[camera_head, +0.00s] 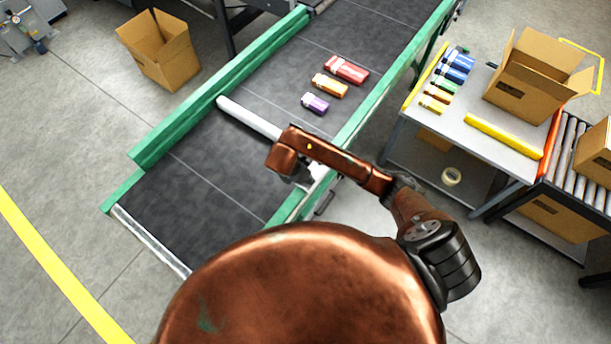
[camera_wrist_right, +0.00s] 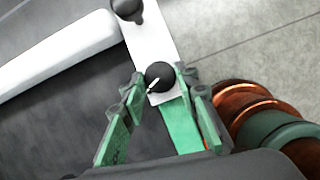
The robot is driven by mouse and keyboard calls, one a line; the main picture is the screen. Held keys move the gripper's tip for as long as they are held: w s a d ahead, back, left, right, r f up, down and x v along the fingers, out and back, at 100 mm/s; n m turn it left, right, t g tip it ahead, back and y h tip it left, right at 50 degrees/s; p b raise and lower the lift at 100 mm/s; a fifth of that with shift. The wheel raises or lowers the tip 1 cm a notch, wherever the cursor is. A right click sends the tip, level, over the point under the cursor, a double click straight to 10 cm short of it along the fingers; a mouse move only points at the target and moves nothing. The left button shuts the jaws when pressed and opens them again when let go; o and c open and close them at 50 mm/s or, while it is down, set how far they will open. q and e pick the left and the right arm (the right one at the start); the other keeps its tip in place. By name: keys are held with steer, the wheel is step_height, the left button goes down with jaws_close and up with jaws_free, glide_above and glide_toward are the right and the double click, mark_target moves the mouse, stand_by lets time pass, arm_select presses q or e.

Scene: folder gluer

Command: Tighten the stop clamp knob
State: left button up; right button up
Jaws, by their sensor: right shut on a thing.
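The black stop clamp knob (camera_wrist_right: 160,76) with a white pointer line sits on a white plate (camera_wrist_right: 148,38) in the right wrist view. My right gripper (camera_wrist_right: 163,79) has its two green-padded fingers on either side of the knob and is shut on it. The white line points to the lower left in that view. The white stop bar (camera_head: 248,118) reaches over the dark belt in the head view; it also shows in the right wrist view (camera_wrist_right: 60,52). In the head view my copper right arm hides the knob and most of the gripper. My left gripper is not in view.
Red, orange and purple boxes (camera_head: 330,84) lie on the belt (camera_head: 200,170) beyond the stop bar. Green rails (camera_head: 180,135) edge the conveyor. A side table (camera_head: 470,130) at right holds small cartons and an open cardboard box (camera_head: 530,80). Another dark round part (camera_wrist_right: 127,8) is on the plate.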

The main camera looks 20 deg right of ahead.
stand_by(0.3)
steer(key=o, duration=1.1)
steer(key=shift+o, duration=0.2)
steer(key=shift+w+a+r, duration=0.1)
steer(key=shift+a+r, duration=0.15)
steer(key=shift+r, duration=0.25)
steer(key=shift+a+r, duration=0.2)
steer(key=shift+r, duration=0.3)
steer(key=v, duration=1)
steer(key=shift+d+f, duration=0.1)
